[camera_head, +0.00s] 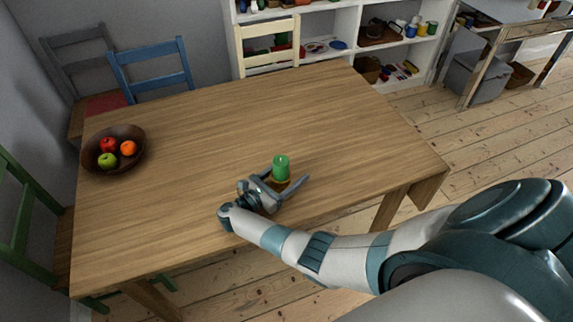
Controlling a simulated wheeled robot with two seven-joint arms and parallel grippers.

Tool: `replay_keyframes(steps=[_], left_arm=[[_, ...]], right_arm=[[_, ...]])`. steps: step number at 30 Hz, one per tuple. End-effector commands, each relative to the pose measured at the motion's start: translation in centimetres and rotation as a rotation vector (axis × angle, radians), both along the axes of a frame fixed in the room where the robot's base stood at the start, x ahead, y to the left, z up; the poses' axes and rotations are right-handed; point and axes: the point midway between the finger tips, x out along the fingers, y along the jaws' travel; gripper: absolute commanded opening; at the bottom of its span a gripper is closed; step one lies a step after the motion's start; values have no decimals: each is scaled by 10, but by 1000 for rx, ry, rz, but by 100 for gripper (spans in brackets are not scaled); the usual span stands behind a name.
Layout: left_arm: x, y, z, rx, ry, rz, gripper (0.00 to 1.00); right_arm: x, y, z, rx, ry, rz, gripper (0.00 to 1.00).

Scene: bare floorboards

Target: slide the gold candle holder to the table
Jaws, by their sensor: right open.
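The gold candle holder (280,184) stands on the wooden table (240,110) near its front edge, with a green candle (281,166) upright in it. Only a little of the gold shows below the candle; the rest is partly hidden by my gripper. My right gripper (288,186) is low over the tabletop, its fingers open, with the holder between or just beyond them. I cannot tell whether a finger touches it. My left gripper is not in view.
A dark bowl (90,160) with apples and an orange stands at the table's left end. Chairs stand around the far and left sides, one blue (152,70). White shelves (345,20) stand behind. The table's middle and right are clear.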

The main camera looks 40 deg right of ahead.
Motion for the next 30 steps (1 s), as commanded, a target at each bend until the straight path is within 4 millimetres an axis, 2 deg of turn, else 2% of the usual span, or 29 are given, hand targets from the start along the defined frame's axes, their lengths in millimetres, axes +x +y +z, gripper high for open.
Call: replay_keyframes(steps=[10, 11, 15, 17, 30], left_arm=[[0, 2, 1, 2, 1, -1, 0], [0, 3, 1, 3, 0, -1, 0], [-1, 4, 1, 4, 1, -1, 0], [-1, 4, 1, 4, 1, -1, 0], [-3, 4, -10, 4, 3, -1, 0]], right_arm=[[-1, 0, 0, 0, 0, 0, 66], [-1, 0, 0, 0, 0, 0, 62], [-1, 0, 0, 0, 0, 0, 28], [-1, -1, 0, 0, 0, 0, 15], [8, -2, -2, 0, -1, 5, 15]])
